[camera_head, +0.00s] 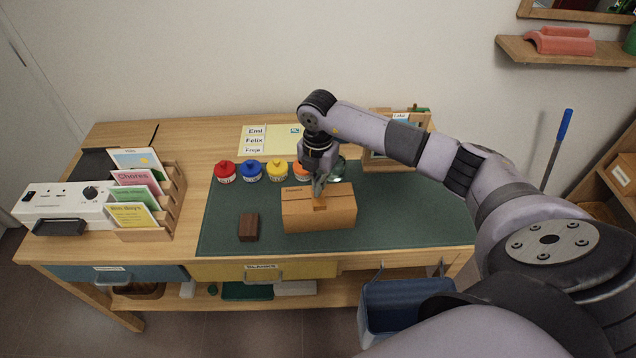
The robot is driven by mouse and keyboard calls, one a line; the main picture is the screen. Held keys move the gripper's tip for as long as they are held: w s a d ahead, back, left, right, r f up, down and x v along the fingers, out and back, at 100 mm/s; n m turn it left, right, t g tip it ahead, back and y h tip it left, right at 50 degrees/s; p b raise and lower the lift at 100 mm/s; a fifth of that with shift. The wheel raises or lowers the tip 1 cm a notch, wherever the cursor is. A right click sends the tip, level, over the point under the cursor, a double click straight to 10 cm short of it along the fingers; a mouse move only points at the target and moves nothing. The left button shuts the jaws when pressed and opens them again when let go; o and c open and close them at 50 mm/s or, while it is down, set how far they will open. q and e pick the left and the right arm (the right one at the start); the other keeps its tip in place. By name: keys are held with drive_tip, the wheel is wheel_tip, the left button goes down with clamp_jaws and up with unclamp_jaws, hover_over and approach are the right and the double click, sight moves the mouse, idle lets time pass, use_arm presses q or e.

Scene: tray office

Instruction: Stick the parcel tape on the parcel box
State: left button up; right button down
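The parcel box (300,215) is a brown cardboard box on the green mat, upright, its top face partly covered by my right gripper. My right gripper (319,190) points down over the middle of the box top, its fingertips at or just above it. A small tan strip (320,203), possibly the parcel tape, shows right under the fingertips at the top front edge of the box. I cannot tell whether the fingers hold it or whether it is stuck to the box. My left gripper is out of view.
A dark brown block (249,228) lies left of the box on the mat (380,215). Several coloured pots, including a red one (225,172), stand behind. A card rack (170,205) and a white device (65,205) are at left. The mat's right side is clear.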

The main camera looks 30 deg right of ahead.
drive_tip(key=shift+f+b, duration=0.75)
drive_tip(key=shift+f, duration=0.3)
idle(0.6)
drive_tip(key=shift+r+p, duration=2.7)
drive_tip(key=shift+r, duration=0.9)
